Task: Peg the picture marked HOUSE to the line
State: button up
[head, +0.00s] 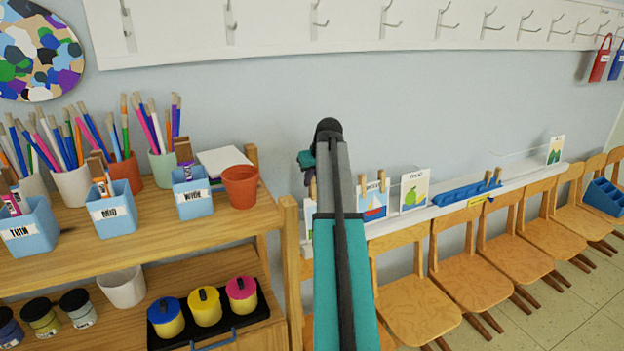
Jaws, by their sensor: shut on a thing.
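My gripper (307,178) is small and dark at the far end of my arm, partly hidden by my own arm link. It is shut, and a wooden peg (312,189) shows right at its tips. Below the peg is a white card with blue on it (309,217), mostly hidden by my arm; its marking cannot be read. A boat picture (374,208) has two wooden pegs (362,184) at its top edge. No HOUSE marking is readable. A thin pale line (522,153) runs along the wall.
A wooden shelf (150,231) with pencil pots, blue bins and paint jars stands at the left. Wooden chairs (420,309) line the wall below a white ledge (440,206) holding a blue rack (466,192). A hook rail (400,22) is above. Floor shows at the lower right.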

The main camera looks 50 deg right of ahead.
aim_at(314, 186)
jog(key=shift+s+a+f+b, duration=0.15)
jog(key=shift+f+b, duration=0.15)
jog(key=shift+f, duration=0.6)
jog(key=shift+s+d+f+b, duration=0.1)
jog(key=shift+f+b, duration=0.2)
jog(key=shift+f, duration=0.55)
jog(key=shift+f, duration=0.15)
jog(key=o, duration=0.9)
jog(key=shift+o, duration=1.2)
jog(key=shift+p+v, duration=1.85)
jog(key=shift+v, duration=1.7)
